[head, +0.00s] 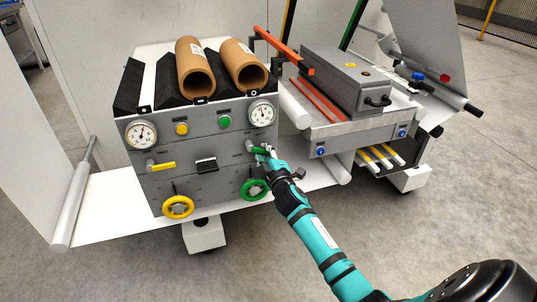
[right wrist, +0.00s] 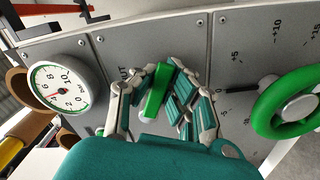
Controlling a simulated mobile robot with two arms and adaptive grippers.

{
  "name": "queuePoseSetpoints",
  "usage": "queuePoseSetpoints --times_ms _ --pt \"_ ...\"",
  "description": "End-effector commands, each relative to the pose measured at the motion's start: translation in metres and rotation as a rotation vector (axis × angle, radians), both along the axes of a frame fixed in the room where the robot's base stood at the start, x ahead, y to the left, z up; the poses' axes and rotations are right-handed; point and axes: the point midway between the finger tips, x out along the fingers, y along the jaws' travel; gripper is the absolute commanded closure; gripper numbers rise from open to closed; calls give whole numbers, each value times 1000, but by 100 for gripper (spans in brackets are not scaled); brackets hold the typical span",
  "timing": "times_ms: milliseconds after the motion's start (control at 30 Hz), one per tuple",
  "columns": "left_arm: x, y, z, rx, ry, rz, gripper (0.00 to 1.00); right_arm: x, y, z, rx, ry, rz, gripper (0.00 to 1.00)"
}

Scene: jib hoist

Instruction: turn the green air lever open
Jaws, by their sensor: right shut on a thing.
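The green air lever (head: 257,150) is on the right half of the grey panel (head: 218,184), below the right pressure gauge. In the right wrist view the green lever (right wrist: 157,90) lies between the fingers of my right gripper (right wrist: 163,88), which is shut on it. My right gripper (head: 264,154) reaches the panel from the lower right in the head view and partly hides the lever. In the head view the lever slants upward to the right. My left gripper is not in view.
A green handwheel (head: 254,189) sits just below the lever. A yellow lever (head: 161,166) and yellow handwheel (head: 178,207) are on the panel's left. Gauges (head: 262,112), buttons and two brown tubes (head: 194,70) are above. A grey box (head: 345,80) stands right.

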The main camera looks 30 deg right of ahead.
Motion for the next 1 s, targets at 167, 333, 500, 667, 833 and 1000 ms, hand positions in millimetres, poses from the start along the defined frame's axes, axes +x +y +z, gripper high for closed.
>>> queuePoseSetpoints --times_ms 167,333,500,667,833,1000 --pt "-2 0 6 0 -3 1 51 -1 7 -14 168 -27 2 100" --pt "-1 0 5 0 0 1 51 0 11 -20 326 -64 0 100" --pt "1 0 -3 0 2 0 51 2 17 -25 483 -101 -2 100" --pt "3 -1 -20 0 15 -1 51 3 23 -28 630 -136 -3 100" --pt "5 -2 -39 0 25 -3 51 5 29 -31 780 -172 -5 100" --pt "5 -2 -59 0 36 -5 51 6 35 -33 910 -203 -5 100"
